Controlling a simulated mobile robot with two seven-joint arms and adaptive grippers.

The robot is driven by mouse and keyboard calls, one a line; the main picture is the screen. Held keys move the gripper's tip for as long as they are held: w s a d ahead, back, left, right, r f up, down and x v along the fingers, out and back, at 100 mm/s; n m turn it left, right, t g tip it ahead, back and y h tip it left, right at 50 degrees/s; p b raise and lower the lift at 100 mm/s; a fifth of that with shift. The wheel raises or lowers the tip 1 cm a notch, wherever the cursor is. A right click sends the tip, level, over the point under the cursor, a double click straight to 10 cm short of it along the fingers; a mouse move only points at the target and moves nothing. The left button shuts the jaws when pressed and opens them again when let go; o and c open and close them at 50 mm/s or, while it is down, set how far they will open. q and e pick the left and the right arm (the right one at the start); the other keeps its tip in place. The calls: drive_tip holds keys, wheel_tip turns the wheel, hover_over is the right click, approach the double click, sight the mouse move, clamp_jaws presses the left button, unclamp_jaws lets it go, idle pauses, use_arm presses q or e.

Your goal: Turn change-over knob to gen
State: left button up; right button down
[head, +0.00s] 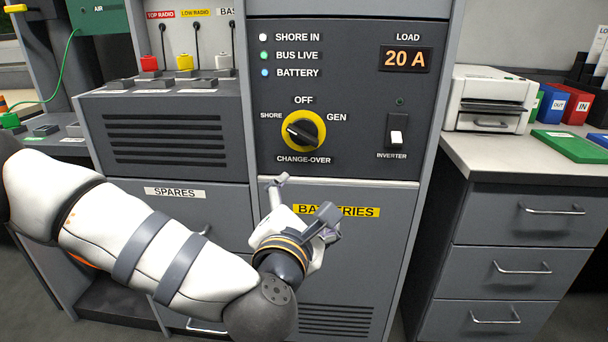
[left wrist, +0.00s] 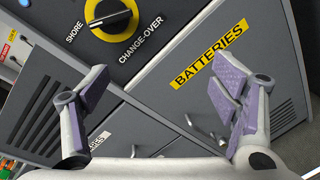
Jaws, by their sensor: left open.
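The change-over knob (head: 303,131) is a black grip on a yellow round plate on the grey panel, with SHORE at its left, OFF above and GEN at its right. Its grip lies slanted, with the left end toward SHORE. The knob also shows at the top of the left wrist view (left wrist: 110,17), cut by the frame edge. My left gripper (head: 303,197) is open and empty, below the knob and in front of the BATTERIES door. In the left wrist view its two fingers (left wrist: 163,88) stand wide apart, with nothing between them. My right gripper is not in view.
An inverter switch (head: 396,136) sits right of the knob, under a LOAD display (head: 405,59) reading 20 A. Indicator lamps are above. At left, a radio console (head: 170,85) juts out. At right, a counter (head: 470,152) holds a printer (head: 490,98) and trays.

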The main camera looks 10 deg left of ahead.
sight(302, 138)
use_arm(q)
wheel_tip(302, 138, up, 5)
drive_tip(key=w+a+n+t+y, duration=0.2)
drive_tip(key=w+n, duration=0.1)
drive_tip(key=n, duration=0.1)
drive_tip(key=w, duration=0.3)
drive_tip(key=w+b, duration=0.1)
drive_tip(key=w, duration=0.7)
drive_tip(key=shift+w+r+b, duration=0.1)
drive_tip(key=shift+r+b, duration=0.25)
drive_tip(key=c, duration=1.2)
